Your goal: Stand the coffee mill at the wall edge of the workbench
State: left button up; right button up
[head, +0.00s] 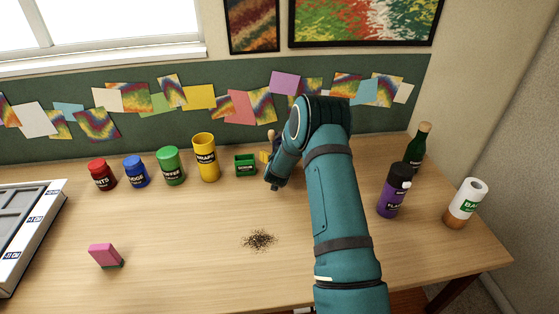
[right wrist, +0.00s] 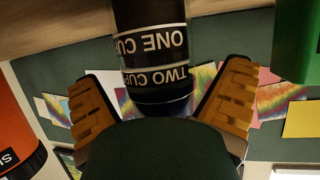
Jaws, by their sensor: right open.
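The coffee mill appears to be the black cylinder (right wrist: 155,45) with white bands reading "ONE CUP" and "TWO CUP" in the right wrist view. It stands between the two fingers of my right gripper (right wrist: 163,95), which are open on either side with gaps visible. Its far end runs out of frame. In the head view, my right gripper (head: 269,160) is at the back of the workbench (head: 190,245), near the wall. My arm hides most of the mill there; only a small beige piece (head: 272,138) shows behind the gripper. My left gripper is not in view.
A green box (head: 245,165) stands close left of my gripper, beside a row of jars (head: 207,158). An orange container (right wrist: 18,125) is on the other side. Dark grounds (head: 260,240) lie mid-bench. A purple bottle (head: 393,192) and others stand right. The front middle is mostly free.

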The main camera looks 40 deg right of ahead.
jog(key=p+v, duration=0.1)
jog(key=v, duration=1)
jog(key=shift+s+a, duration=0.25)
